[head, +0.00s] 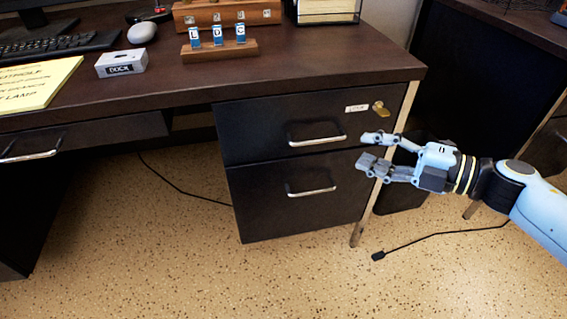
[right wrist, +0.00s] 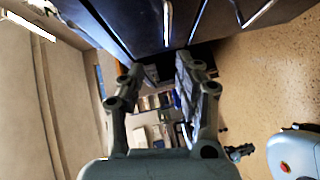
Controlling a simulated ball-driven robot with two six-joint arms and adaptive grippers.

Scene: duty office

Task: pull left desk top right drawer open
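The left desk's top right drawer (head: 262,118) is dark with a silver bar handle (head: 317,138), a white label (head: 357,107) and a brass lock (head: 380,108). Its front looks flush with the desk, so it appears closed. My right gripper (head: 371,150) is to the right of the handle, apart from it, with its fingers pointing left and spread. In the right wrist view the fingers (right wrist: 157,78) are also apart with nothing between them. The dark drawer fronts (right wrist: 205,18) are at the top there. My left gripper is not in view.
A lower drawer (head: 265,215) with its own handle (head: 311,190) is beneath. A pale metal desk leg (head: 372,195) and a dark bin (head: 405,200) stand by my right gripper. A black cable (head: 440,237) lies on the speckled floor (head: 300,285), which is otherwise clear in front.

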